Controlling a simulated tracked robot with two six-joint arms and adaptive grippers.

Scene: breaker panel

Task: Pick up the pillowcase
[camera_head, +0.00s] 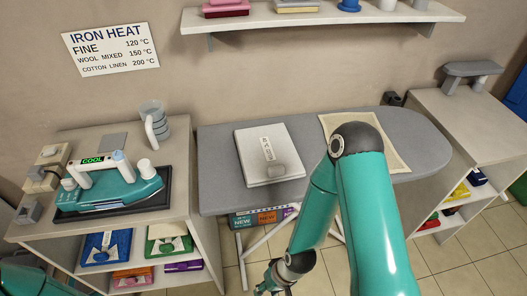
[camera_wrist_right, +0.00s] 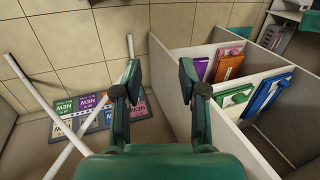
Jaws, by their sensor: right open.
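A white folded cloth with a printed label (camera_head: 262,150) lies flat on the grey ironing board (camera_head: 222,180); it may be the pillowcase, but I cannot read the label. A grey patch shows near its front right. A beige cloth (camera_head: 395,150) lies farther right on the board, partly hidden behind my right arm. My right gripper (camera_head: 272,288) is low in front of the board, apart from both cloths. In the wrist view its two fingers (camera_wrist_right: 158,80) are spread with nothing between them. My left gripper is out of view; only a piece of teal arm shows at the lower left.
A teal iron (camera_head: 110,190) sits on a dark stand on the left cabinet, near a jug (camera_head: 153,122). Folded coloured packs fill the cabinet's shelves (camera_wrist_right: 240,85). Boxes marked NEW (camera_wrist_right: 95,112) and white board legs (camera_wrist_right: 60,75) are below the board. A wall shelf (camera_head: 320,18) hangs above.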

